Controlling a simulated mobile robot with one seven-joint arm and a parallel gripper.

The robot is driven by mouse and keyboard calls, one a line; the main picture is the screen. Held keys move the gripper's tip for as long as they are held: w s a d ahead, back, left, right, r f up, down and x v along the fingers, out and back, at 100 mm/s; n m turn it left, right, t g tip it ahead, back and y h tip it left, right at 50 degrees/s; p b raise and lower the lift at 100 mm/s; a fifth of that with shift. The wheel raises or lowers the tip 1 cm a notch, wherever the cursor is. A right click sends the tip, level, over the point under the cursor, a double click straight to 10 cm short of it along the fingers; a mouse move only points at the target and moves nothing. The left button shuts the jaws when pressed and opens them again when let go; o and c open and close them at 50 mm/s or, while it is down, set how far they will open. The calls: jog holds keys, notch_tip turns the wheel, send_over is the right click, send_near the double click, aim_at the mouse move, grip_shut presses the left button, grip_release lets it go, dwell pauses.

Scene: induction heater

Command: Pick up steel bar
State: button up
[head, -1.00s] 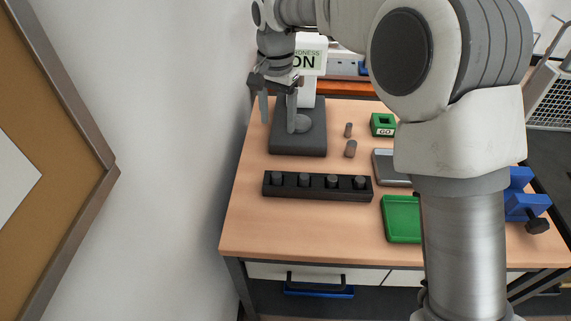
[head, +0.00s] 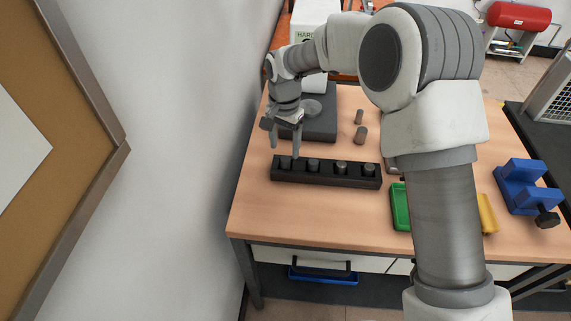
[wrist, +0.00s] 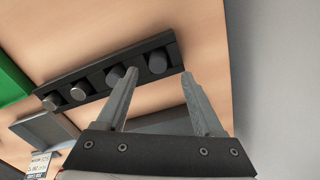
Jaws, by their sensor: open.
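Several short grey steel bars stand upright in a row in a black rack (head: 325,181) on the table. My gripper (head: 285,151) is open and points down at the rack's left end, just above or behind the leftmost bar (head: 285,162). In the wrist view, my two fingers (wrist: 159,73) are spread and empty, with the end bar (wrist: 157,62) showing between their tips. I cannot tell whether the fingertips reach down beside it.
A dark grey machine base (head: 318,127) is behind the rack. A green tray (head: 400,207) stands to its right, partly behind my arm. A blue vise-like block (head: 523,187) is at the far right. The wall is close on the left. The table front is clear.

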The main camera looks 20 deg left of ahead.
aim_at(285, 159)
notch_tip(285, 159, down, 4)
jog(key=shift+d+f, duration=0.1)
jog(key=shift+d, duration=0.05)
grip_shut()
dwell(0.3)
